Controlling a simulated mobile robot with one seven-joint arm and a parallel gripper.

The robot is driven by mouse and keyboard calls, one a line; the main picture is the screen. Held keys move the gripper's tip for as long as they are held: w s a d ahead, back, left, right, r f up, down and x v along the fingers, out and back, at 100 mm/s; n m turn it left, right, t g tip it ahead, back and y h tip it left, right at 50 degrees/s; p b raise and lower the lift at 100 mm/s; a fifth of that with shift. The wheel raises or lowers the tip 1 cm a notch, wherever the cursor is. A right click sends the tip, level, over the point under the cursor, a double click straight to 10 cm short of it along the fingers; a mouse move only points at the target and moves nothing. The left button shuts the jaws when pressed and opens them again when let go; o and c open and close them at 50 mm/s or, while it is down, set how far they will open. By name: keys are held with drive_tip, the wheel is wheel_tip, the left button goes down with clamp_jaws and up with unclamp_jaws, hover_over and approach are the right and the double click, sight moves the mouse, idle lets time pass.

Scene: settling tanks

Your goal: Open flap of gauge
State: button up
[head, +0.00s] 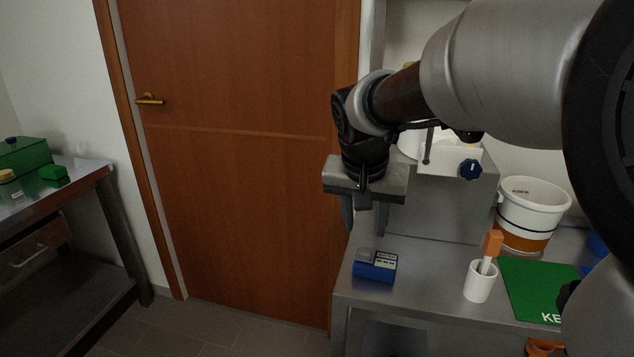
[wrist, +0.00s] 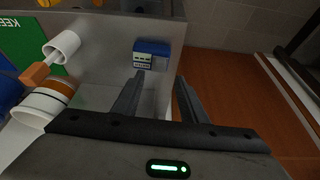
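A small blue box (head: 374,268) with a grey raised part and a pale label panel sits near the left front of the steel bench. It looks like the gauge, but its label is too small to read. I cannot make out how its flap stands. The box also shows in the wrist view (wrist: 151,48), beyond my fingertips. My gripper (head: 365,229) hangs pointing down above the bench's left side, higher than the box and apart from it. In the wrist view its two fingers (wrist: 160,83) are spread with nothing between them.
The steel bench (head: 420,318) also holds a white cup (head: 480,283) with an orange-handled tool, a green board (head: 540,288) and a white bucket (head: 533,204). A wooden door (head: 235,190) is left.

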sight(365, 253)
drive_tip(key=b+x, duration=0.2)
drive_tip(key=x, duration=0.9)
drive_tip(key=shift+r, duration=0.1)
drive_tip(key=shift+r, duration=0.1)
clamp_jaws()
